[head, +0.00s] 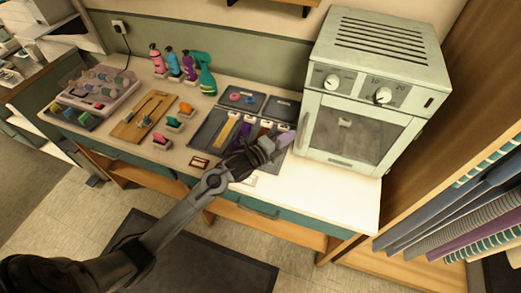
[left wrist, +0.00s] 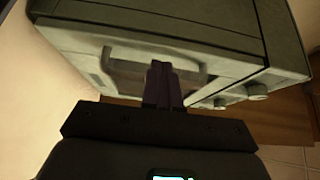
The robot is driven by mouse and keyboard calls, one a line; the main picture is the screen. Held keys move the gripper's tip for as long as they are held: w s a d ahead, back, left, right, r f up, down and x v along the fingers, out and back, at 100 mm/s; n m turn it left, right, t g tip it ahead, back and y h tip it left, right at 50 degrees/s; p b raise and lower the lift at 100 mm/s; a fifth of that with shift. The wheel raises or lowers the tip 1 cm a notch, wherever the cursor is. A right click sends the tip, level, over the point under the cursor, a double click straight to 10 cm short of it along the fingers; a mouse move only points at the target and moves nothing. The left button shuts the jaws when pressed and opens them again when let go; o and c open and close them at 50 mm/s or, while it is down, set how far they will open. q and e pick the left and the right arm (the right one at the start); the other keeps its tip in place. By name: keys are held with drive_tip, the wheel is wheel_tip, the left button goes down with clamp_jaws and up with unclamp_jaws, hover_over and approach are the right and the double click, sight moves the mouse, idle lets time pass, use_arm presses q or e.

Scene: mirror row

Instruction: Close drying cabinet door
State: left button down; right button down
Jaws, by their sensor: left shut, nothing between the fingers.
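The drying cabinet (head: 392,48) is a pale grey-green box at the back right of the counter, with slots on top and two knobs on its front. Its door (head: 341,162) has a dark window and looks nearly flush; I cannot tell whether a small gap remains. My left gripper (head: 287,139) is shut and empty, just left of the door's left edge. In the left wrist view the purple-tipped fingers (left wrist: 163,84) overlap the door handle (left wrist: 150,66); contact cannot be told. My right gripper is not in view.
Left of the cabinet, a dark tray (head: 208,132) holds several tools below my gripper. Spray bottles (head: 204,74), a wooden board (head: 143,117) and a colour palette (head: 97,88) stand further left. The white counter before the cabinet (head: 335,201) is clear. Hanging fabrics (head: 445,215) are at right.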

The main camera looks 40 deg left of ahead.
use_arm(q)
drive_tip(key=a+b+v, duration=0.1)
drive_tip(key=b+v, duration=0.1)
drive_tip(key=v, duration=0.7)
drive_tip(key=s+d+f+n+g+y, duration=0.1)
drive_tip(key=s+d+f+n+g, duration=0.15)
drive_tip(key=s+f, duration=0.3)
drive_tip(key=s+d+f+n+g+y, duration=0.1)
drive_tip(key=s+d+f+n+g, duration=0.1)
drive_tip(key=s+d+f+n, duration=0.3)
drive_tip(key=s+f+n+g+y, duration=0.25)
drive_tip(key=s+n+g, duration=0.85)
drive_tip(key=s, duration=0.6)
wheel_tip(320, 180, up, 13)
drive_tip(key=t+p, duration=0.1)
drive_tip(key=p, duration=1.2)
drive_tip(key=shift+w+a+r+n+t, duration=0.2)
drive_tip(key=shift+a+r+n+t, duration=0.05)
drive_tip(key=shift+n+t, duration=0.1)
